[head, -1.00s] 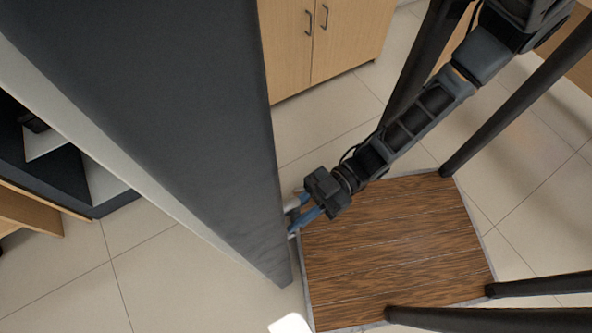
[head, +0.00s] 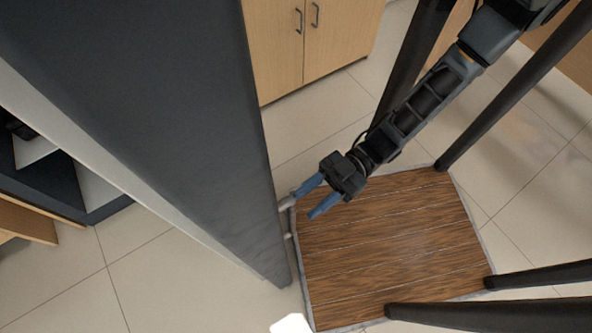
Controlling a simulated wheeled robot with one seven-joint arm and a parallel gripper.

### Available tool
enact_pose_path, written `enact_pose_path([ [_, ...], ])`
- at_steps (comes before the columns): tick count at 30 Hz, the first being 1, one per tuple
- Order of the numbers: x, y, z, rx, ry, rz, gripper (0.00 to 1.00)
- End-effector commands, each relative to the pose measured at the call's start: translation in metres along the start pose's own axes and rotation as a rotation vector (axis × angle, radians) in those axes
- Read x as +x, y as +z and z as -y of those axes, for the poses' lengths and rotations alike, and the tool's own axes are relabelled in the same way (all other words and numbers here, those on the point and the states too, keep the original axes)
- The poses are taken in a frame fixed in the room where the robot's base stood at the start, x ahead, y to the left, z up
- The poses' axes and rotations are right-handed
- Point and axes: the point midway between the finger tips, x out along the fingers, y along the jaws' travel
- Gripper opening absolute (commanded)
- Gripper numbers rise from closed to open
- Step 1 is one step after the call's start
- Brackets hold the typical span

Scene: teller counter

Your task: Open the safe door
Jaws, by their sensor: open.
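The safe's dark grey face (head: 170,130) fills the left of the head view as a tall slab, with a pale strip along its left edge. I cannot tell from this angle how far the door stands open. A small light grey handle (head: 286,203) juts from its right side, and a second light stub shows just below it. My gripper (head: 304,206) is just right of the handle, its two blue fingers spread apart and pointing down-left at it. The upper finger's tip is close to or touching the handle; I cannot tell which. Nothing is between the fingers.
A brown wood-plank surface with a grey rim (head: 301,262) lies below and right of my gripper. A wooden cabinet (head: 335,40) stands at the back. Dark shelving (head: 50,185) is at the far left. Tiled floor (head: 160,270) is clear at the lower left.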

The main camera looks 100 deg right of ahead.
Motion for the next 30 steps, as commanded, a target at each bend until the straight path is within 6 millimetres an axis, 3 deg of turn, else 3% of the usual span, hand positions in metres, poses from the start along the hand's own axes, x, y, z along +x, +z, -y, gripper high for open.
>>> enact_pose_path([
  [3, -0.016, 0.001, 0.000, 0.000, 0.000, 0.001, 0.41],
  [8, -0.026, 0.000, 0.000, 0.000, 0.000, 0.000, 0.41],
  [30, -0.026, 0.000, 0.000, 0.000, 0.000, 0.000, 0.41],
])
